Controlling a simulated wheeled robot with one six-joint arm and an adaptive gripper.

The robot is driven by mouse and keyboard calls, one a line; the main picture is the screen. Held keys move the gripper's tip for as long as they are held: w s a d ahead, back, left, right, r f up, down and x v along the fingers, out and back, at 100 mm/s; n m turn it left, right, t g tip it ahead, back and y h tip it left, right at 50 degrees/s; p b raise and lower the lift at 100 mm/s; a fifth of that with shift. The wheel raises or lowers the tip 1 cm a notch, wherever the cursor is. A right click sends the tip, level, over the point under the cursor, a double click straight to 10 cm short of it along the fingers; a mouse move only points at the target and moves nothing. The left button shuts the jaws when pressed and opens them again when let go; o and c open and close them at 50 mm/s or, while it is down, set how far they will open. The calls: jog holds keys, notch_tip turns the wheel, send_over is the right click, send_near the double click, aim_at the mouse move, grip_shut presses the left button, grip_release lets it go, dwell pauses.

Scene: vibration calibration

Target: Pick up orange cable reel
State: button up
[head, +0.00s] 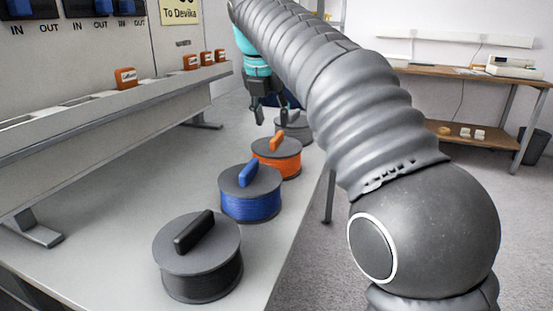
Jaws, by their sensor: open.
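The orange cable reel (277,162) stands on the grey table, third from the front in a row of reels. It has a grey top disc and an orange handle. My gripper (268,119) is above and just behind it in the head view, pointing down, open with nothing between its fingers. The fingers look apart from the reel's handle; the exact gap in depth is hard to tell. Part of a further grey reel (294,128) shows behind the gripper, partly hidden by my arm.
A blue reel (250,203) and a black reel (198,270) stand nearer on the table (110,230). A long raised rail (100,125) with small orange blocks runs along the left. A wooden desk (470,78) is at the back right. Open floor lies right of the table.

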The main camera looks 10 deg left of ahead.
aim_at(277, 135)
jog(key=x, duration=0.1)
jog(key=b+x, duration=0.1)
jog(key=x, duration=0.3)
jog(key=shift+d+f+b, duration=0.1)
jog(key=shift+d+b, duration=0.15)
jog(key=shift+b, duration=0.1)
grip_shut()
